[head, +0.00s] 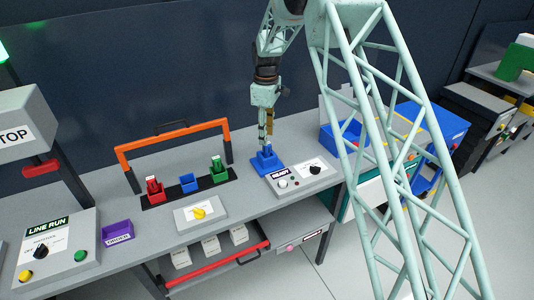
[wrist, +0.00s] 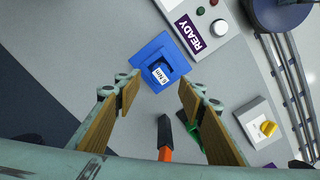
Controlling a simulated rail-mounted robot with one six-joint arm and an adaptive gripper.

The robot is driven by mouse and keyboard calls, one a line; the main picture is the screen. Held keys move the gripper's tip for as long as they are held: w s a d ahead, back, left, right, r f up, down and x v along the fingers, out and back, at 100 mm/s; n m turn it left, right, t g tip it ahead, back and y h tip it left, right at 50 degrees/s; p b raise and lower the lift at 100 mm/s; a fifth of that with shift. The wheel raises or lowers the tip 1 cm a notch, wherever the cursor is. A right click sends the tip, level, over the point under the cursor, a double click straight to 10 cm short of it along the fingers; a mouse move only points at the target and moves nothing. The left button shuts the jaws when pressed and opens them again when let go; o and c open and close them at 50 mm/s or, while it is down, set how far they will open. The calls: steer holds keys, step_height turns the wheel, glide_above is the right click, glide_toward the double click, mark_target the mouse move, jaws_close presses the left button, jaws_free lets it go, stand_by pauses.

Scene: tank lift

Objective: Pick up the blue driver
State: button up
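The blue driver (head: 267,151) stands in a square blue holder (head: 258,168) on the bench, beside the READY box. In the wrist view, the driver's top with a white label (wrist: 159,74) shows inside the blue holder (wrist: 178,56). My gripper (head: 266,138) points down just above the driver. In the wrist view, the tan finger pads of my gripper (wrist: 160,92) are spread wide, with nothing between them. The driver lies just past the fingertips, roughly centred between them. In the head view the fingers partly overlap the driver, so the exact gap is unclear.
An orange-and-black frame (head: 172,139) spans a black rack with a red driver (head: 154,188), an empty-looking blue holder (head: 188,182) and a green driver (head: 217,168). The READY box (head: 300,177) adjoins the holder's right. A panel with a yellow knob (head: 199,213) is in front.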

steer(key=shift+f, duration=0.45)
steer(key=shift+d+f+p, duration=0.2)
steer(key=shift+f+p, duration=0.15)
steer(key=shift+f, duration=2.2)
steer(key=shift+c, duration=0.7)
steer(key=c, duration=0.9)
steer(key=shift+r+b, duration=0.35)
steer(key=shift+r, duration=4.65)
